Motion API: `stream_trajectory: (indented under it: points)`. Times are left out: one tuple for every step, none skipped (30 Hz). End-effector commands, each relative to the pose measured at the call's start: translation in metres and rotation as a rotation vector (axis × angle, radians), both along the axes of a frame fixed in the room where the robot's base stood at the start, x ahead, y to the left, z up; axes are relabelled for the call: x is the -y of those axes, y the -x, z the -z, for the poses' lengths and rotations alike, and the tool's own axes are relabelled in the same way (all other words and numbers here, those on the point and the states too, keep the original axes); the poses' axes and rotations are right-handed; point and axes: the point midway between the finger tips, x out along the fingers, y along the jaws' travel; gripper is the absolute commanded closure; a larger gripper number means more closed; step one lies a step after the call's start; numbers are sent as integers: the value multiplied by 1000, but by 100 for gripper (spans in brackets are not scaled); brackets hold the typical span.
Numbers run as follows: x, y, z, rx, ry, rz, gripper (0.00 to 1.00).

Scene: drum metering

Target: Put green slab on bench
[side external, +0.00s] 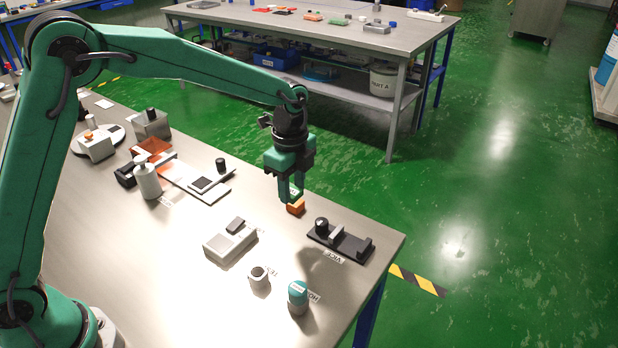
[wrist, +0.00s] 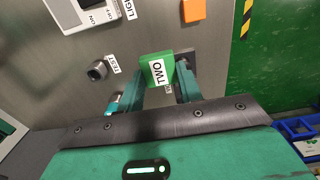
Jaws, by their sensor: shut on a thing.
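My gripper (side external: 291,196) is shut on the green slab (wrist: 157,68), which carries a white label reading TWO. In the wrist view the slab sits between the two green fingers and faces the camera. In the side view the fingers mostly hide it. The grey metal bench (side external: 185,268) lies below my gripper. The frames do not show clearly how high the slab is above the bench.
An orange block (side external: 296,208) lies close by my gripper. A black vice-like fixture (side external: 342,240) stands to the right, near the bench edge. A grey switch box (side external: 230,240), a small knob (side external: 259,278) and a teal-topped cylinder (side external: 298,297) stand nearer the camera. Bare bench lies between them.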

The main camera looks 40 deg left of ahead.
Motion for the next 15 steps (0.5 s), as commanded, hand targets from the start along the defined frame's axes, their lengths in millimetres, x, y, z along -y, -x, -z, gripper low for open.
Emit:
stream_trajectory:
  points:
    - [-12, -1, 0, 0, 0, -4, 86]
    - [-17, -1, 0, -1, 0, -4, 86]
    - [-23, -1, 1, -1, 0, -2, 86]
    - [-27, -1, 1, -1, 0, -2, 86]
    - [-30, -1, 1, -1, 0, -2, 86]
    - [-33, -1, 1, 0, 0, -1, 86]
    - [-34, -1, 1, 0, 0, 0, 86]
    - [-36, -1, 1, 0, 0, 0, 86]
    - [-37, -1, 1, 0, 0, 1, 86]
    - [-37, -1, 1, 0, 0, 1, 86]
    - [-38, -1, 1, 0, 0, 1, 86]
    - [-38, -1, 1, 0, 0, 1, 86]
    - [-38, -1, 1, 0, 0, 1, 86]
    - [-38, -2, 2, 0, 0, 1, 86]
    - [-39, -2, 2, 0, 0, 1, 86]
